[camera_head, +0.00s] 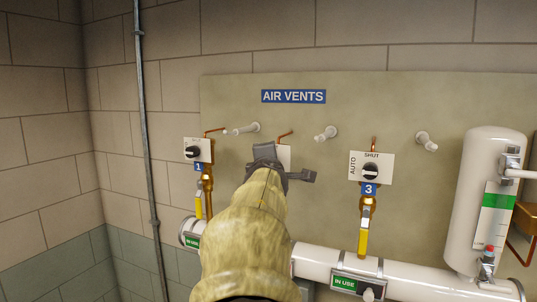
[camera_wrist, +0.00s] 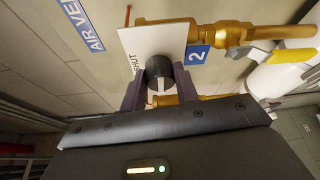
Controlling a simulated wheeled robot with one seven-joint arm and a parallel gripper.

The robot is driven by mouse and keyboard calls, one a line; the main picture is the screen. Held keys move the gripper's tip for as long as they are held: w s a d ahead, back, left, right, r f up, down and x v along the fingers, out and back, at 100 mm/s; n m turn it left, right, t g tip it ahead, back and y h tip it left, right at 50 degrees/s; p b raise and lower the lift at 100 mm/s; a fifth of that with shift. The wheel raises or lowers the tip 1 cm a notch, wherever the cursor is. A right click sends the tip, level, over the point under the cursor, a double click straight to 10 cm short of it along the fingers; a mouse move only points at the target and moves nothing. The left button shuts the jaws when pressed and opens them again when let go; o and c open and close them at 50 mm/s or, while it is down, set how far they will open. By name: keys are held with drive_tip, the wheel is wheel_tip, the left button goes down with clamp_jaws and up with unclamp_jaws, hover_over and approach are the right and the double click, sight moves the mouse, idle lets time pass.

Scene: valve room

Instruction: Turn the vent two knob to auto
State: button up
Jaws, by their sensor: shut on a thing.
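The vent two knob (camera_wrist: 158,72) is black and round with a white pointer mark, on a white plate (camera_wrist: 150,42) beside a blue "2" tag (camera_wrist: 197,54). My gripper (camera_wrist: 160,88) is shut on the knob, one finger on each side. In the wrist view the white mark runs up and down, across the line to the word SHUT at the plate's left. The word AUTO is hidden there. In the head view my gripper (camera_head: 284,168) covers the knob, and only a corner of its plate (camera_head: 285,153) shows.
Knob 1 (camera_head: 192,152) is left and knob 3 (camera_head: 370,172) right, whose plate reads AUTO and SHUT. Grey pegs (camera_head: 326,134) stick out above. Yellow-handled valves (camera_head: 363,238) and a white pipe (camera_head: 420,280) lie below. A white tank (camera_head: 480,220) stands right.

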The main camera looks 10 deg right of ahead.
idle(0.5)
drive_tip(key=o, duration=1)
drive_tip(key=shift+c, duration=0.2)
drive_tip(key=shift+a, duration=0.1)
